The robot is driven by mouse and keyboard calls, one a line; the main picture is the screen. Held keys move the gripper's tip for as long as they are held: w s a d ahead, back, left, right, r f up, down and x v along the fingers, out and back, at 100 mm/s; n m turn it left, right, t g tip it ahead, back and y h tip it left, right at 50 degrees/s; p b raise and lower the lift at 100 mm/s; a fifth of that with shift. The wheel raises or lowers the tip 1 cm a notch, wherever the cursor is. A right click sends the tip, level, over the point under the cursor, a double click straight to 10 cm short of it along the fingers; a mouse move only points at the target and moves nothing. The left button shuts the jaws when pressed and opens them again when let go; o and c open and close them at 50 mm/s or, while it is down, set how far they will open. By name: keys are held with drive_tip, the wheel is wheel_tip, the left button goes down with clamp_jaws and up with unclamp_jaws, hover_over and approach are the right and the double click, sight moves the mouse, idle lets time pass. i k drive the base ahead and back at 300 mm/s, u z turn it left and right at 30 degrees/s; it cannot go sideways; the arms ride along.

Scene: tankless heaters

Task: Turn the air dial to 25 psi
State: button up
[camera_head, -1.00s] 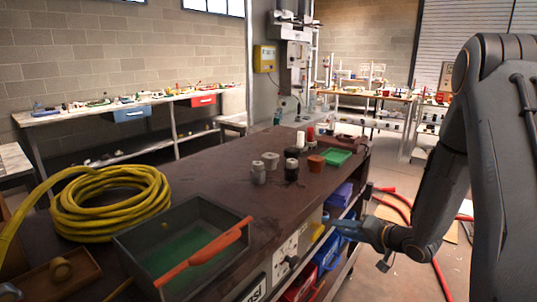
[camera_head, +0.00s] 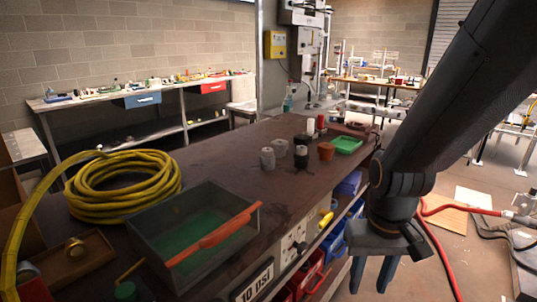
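A pale panel (camera_head: 291,243) with a dark dial knob (camera_head: 302,248) is set in the front side of the brown workbench. A label plate (camera_head: 255,284) reading "10 PSI" is at the lower left of it, on the same front side. The dial's marks are too small to read. My gripper (camera_head: 373,277) hangs to the right of the panel, with its blue fingers pointing down. The fingers are apart with nothing seen between them, and they are clear of the dial.
A yellow hose coil (camera_head: 122,187) and a grey bin (camera_head: 200,230) with an orange-red handle lie on the workbench (camera_head: 225,165). Small jars and a green tray (camera_head: 347,144) stand at its far end. Coloured bins fill the shelf below. A red hose (camera_head: 440,255) lies on the floor.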

sight(302, 247)
drive_tip(key=z, duration=1.55)
drive_tip(key=i, duration=1.35)
drive_tip(key=u, duration=3.8)
